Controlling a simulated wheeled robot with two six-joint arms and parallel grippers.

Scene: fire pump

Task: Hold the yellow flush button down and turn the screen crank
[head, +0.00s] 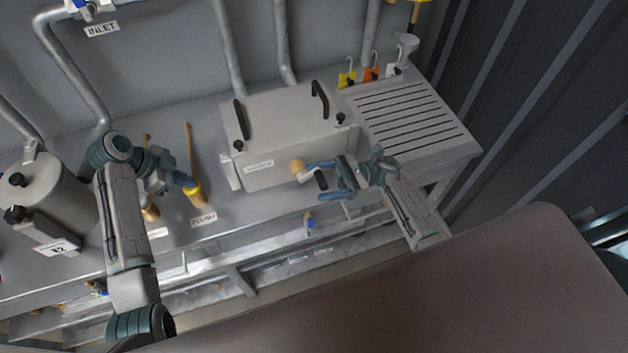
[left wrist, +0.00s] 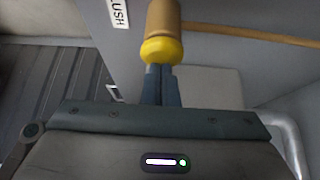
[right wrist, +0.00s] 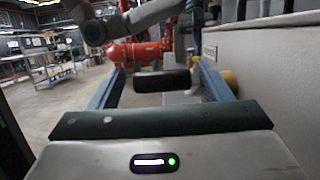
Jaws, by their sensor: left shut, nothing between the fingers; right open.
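The yellow flush button (head: 194,191) tops a brass-coloured post by the FLUSH label. It also shows in the left wrist view (left wrist: 162,51). My left gripper (head: 186,181) is shut and empty, its fingertips at the button's yellow face; they look in contact, but I cannot tell if it is pressed. The screen crank has a brass hub (head: 297,166) on the grey box's front and a black grip (head: 321,180), which also shows in the right wrist view (right wrist: 162,81). My right gripper (head: 319,179) is open, with one finger on each side of the black grip.
The grey screen box (head: 284,122) has black lid handles and knobs. A slotted drain board (head: 405,115) lies to its right. Another brass post (head: 150,210) stands left of the button. Free room lies before the bench.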

